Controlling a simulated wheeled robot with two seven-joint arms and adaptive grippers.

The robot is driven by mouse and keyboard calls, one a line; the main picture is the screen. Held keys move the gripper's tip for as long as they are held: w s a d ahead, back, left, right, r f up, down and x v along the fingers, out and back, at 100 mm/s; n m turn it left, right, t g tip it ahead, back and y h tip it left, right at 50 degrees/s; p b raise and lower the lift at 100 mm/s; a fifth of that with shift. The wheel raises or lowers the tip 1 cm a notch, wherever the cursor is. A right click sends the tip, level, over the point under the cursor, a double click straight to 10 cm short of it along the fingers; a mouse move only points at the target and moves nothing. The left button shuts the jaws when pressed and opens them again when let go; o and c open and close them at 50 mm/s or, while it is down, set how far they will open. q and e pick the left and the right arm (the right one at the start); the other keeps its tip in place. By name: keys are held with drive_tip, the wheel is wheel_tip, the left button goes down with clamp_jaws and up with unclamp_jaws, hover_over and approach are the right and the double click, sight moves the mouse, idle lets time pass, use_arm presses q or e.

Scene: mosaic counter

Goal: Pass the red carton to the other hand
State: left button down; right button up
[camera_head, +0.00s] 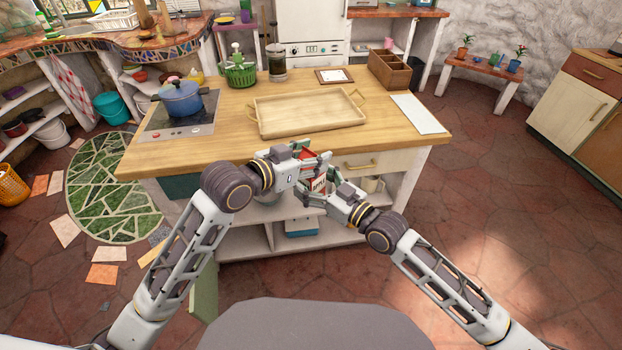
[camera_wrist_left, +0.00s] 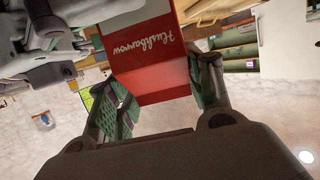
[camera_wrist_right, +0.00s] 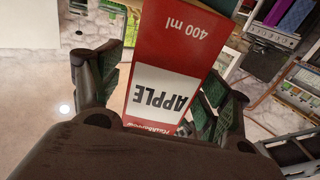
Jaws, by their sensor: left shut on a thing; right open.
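The red carton (camera_head: 318,184) is in the air in front of the counter's near edge, between my two grippers. In the left wrist view the carton (camera_wrist_left: 155,60) shows a red side with white lettering, between the green-padded fingers. My left gripper (camera_head: 307,158) is shut on it. In the right wrist view the carton (camera_wrist_right: 168,75) shows a white panel reading APPLE and "400 ml". My right gripper (camera_head: 318,194) is open, with its fingers on both sides of the carton's lower part. Whether these fingers touch it I cannot tell.
The wooden counter (camera_head: 230,137) lies just beyond the grippers. On it are a wooden tray (camera_head: 262,128), a blue pot (camera_head: 182,100) on a stove, a green basket (camera_head: 238,75), a divided wooden box (camera_head: 390,70) and a white sheet (camera_head: 418,114). The counter's right front is clear.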

drive_tip(key=shift+w+a, duration=0.25)
drive_tip(key=shift+a, duration=0.05)
drive_tip(key=c, duration=1.4)
use_arm(q)
drive_tip(key=c, duration=0.5)
unclamp_jaws()
drive_tip(key=shift+c, duration=0.2)
use_arm(e)
drive_tip(key=shift+r, duration=0.1)
use_arm(q)
drive_tip(key=shift+a, duration=0.1)
drive_tip(key=v, duration=0.7)
drive_tip(key=shift+a+r, duration=0.1)
